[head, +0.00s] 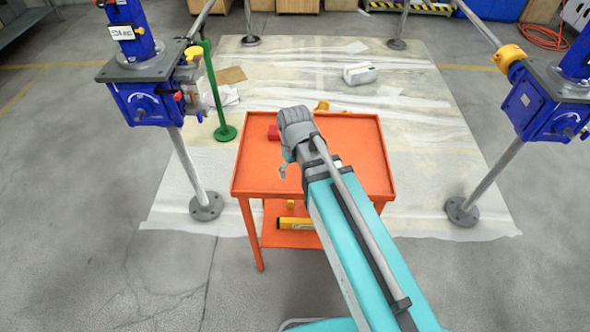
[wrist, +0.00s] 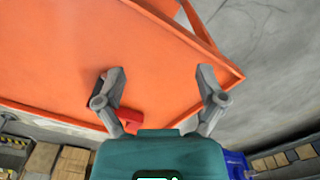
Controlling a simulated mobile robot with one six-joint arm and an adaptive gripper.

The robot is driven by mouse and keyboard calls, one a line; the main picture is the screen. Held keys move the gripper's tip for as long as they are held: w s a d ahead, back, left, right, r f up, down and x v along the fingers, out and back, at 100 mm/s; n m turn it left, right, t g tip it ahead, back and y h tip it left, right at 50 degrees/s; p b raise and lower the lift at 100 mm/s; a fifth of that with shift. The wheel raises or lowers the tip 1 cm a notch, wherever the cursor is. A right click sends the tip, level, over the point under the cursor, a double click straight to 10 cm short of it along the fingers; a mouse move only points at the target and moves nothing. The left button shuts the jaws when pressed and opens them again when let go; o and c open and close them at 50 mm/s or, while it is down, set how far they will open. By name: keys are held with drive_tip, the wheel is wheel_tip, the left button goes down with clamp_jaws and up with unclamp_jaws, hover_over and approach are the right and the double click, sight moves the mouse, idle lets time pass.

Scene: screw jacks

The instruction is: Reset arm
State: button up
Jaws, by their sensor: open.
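My arm reaches from the bottom right over the orange cart (head: 350,135) in the head view. My gripper (head: 286,165) hangs by the cart top's left part, small and partly hidden by my own wrist. In the wrist view my gripper (wrist: 162,78) shows its two grey fingers spread wide, with only bare orange cart top (wrist: 165,45) seen between the tips. A red object (head: 273,132) lies on the cart top beside my wrist. It also shows in the wrist view (wrist: 130,116), partly covered by the left finger. A dark piece beside that finger is unclear.
Blue screw jacks on grey posts stand left (head: 150,105) and right (head: 545,105). A green post (head: 216,90) stands left behind the cart. A yellow item (head: 296,223) lies on the lower shelf. A white bundle (head: 360,74) lies on the floor sheeting. The right cart top is clear.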

drive_tip(key=s+d+r+m+p, duration=0.2)
drive_tip(key=d+m, duration=0.4)
drive_tip(key=d, duration=1.1)
drive_tip(key=shift+s+d+r+m, duration=0.2)
drive_tip(key=shift+d+m, duration=0.15)
drive_tip(key=shift+m, duration=0.05)
idle(0.5)
